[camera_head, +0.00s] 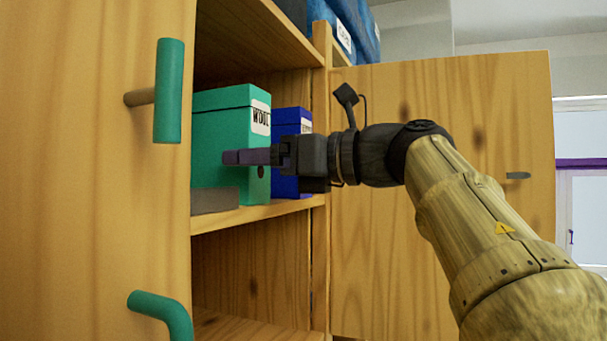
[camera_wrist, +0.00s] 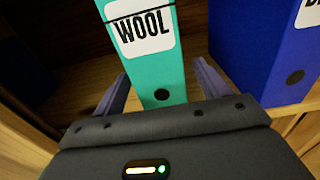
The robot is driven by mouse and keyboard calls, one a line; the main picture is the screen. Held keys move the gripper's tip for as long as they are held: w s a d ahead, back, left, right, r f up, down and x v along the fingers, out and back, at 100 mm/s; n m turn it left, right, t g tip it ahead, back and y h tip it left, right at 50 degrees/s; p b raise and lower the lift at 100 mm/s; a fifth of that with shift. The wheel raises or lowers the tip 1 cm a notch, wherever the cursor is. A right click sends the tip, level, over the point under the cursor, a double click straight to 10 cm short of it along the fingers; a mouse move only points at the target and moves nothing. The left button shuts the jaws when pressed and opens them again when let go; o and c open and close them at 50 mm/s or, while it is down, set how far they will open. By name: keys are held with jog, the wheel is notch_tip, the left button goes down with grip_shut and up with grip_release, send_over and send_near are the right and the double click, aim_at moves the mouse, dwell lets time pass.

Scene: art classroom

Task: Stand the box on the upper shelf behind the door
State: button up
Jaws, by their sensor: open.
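A teal box (camera_head: 215,125) labelled WOOL stands upright on the upper shelf (camera_head: 262,211), just right of the closed-looking left door (camera_head: 80,120). It also shows in the wrist view (camera_wrist: 158,71). My gripper (camera_head: 236,157) is open at the box's labelled end. In the wrist view its two fingers (camera_wrist: 157,85) lie on either side of the box, with narrow gaps showing. The box's left part is hidden behind the left door, and a grey block (camera_head: 214,200) hides some of its lower edge.
A blue box (camera_head: 287,127) stands right of the teal one, close to my right finger. The right door (camera_head: 440,180) is swung open behind my arm. Blue boxes (camera_head: 350,25) sit on top of the cupboard. A lower shelf space is empty where visible.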

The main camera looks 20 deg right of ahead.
jog(key=b+v, duration=0.2)
jog(key=v, duration=0.5)
jog(key=shift+s, duration=0.3)
jog(key=shift+w+d, duration=0.1)
